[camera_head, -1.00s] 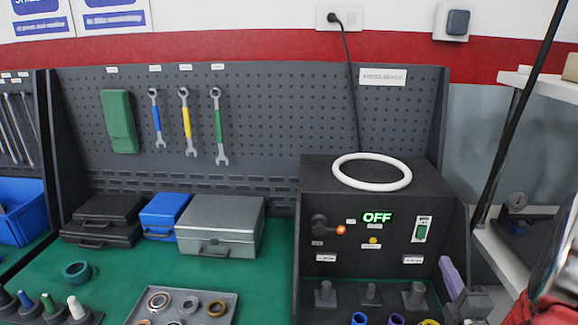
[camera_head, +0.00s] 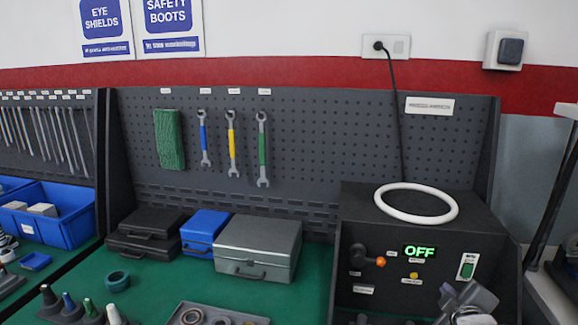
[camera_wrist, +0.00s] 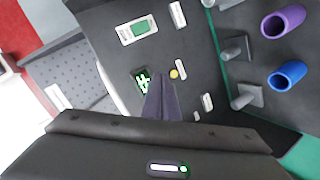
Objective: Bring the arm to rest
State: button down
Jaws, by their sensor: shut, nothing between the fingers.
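My gripper (camera_head: 448,290) is at the lower right of the head view, in front of the black test box (camera_head: 360,215). In the wrist view my gripper's fingers (camera_wrist: 163,98) are together and empty, pointing toward the box's front panel. The panel shows a lit green OFF display (camera_head: 419,252), a lever with an orange tip (camera_head: 372,260), a yellow button (camera_head: 413,275) and a green switch (camera_head: 467,267). I cannot tell from these views how far the fingers are from the panel.
A white ring (camera_head: 384,206) lies on the box. Grey posts (camera_wrist: 236,48), a purple ring (camera_wrist: 283,21) and a blue ring (camera_wrist: 287,75) are near the box's front. Cases (camera_head: 258,246) stand left of it on the green bench (camera_head: 150,300). A shelf (camera_head: 545,300) stands at right.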

jog(key=s+a+r+m+g+y, duration=0.1)
jog(key=s+a+m+g+y, duration=0.1)
jog(key=s+a, duration=0.7)
jog(key=s+a+r+m+g+y, duration=0.1)
jog(key=s+a+m+g+y, duration=0.2)
jog(key=s+a, duration=0.6)
jog(key=a+m+g, duration=0.1)
jog(key=a+m, duration=0.1)
jog(key=a, duration=0.3)
jog(key=shift+a+r+m+g, duration=0.25)
jog(key=shift+a+m+g, duration=0.05)
jog(key=shift+a+m, duration=0.1)
jog(key=shift+s, duration=0.1)
